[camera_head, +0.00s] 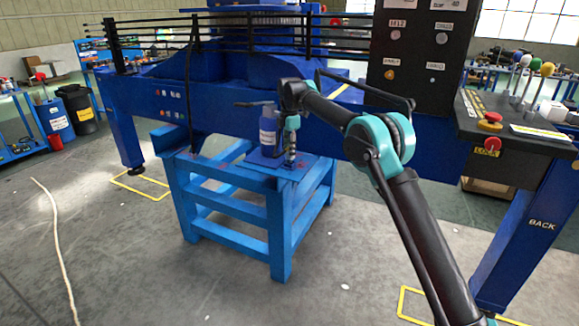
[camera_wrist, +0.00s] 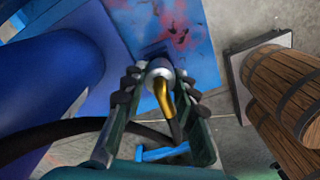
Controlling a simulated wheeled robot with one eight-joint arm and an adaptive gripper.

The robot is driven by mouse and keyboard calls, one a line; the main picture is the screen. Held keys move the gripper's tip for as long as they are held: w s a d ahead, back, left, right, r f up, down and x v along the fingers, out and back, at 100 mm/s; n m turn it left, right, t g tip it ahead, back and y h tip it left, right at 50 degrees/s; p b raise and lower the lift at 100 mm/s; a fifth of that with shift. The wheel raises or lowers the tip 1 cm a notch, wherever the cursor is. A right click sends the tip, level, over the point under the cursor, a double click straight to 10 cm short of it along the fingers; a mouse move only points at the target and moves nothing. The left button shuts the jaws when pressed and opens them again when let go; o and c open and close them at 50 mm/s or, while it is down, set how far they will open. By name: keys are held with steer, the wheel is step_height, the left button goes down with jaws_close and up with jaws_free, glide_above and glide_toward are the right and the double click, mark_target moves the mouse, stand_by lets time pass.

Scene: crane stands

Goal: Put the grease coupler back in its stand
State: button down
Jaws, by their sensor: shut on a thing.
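My gripper (camera_wrist: 160,82) is shut on the grease coupler (camera_wrist: 159,70), seen in the wrist view as a round grey metal end with a bent brass-coloured pipe and a dark hose. In the head view the coupler (camera_head: 291,156) hangs below my gripper (camera_head: 291,136), close over the right part of the blue steel stand table (camera_head: 283,205). Whether its lower end touches the top cannot be told. A dark square patch (camera_wrist: 154,49) shows on the red-stained blue plate just beyond the coupler in the wrist view. The coupler's stand is not clearly distinguishable.
A blue container with a white label (camera_head: 268,134) stands on the table just left of my gripper. The blue crane beam (camera_head: 240,100) runs behind. Wooden barrels (camera_wrist: 285,80) show at right in the wrist view. A black console (camera_head: 515,130) with levers is at right.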

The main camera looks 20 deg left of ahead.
steer(key=shift+f, duration=0.8)
steer(key=c, duration=1.1)
jaws_free()
steer(key=shift+r, duration=0.1)
steer(key=shift+r, duration=2.45)
step_height(320, 180, up, 6)
steer(key=shift+r, duration=0.7)
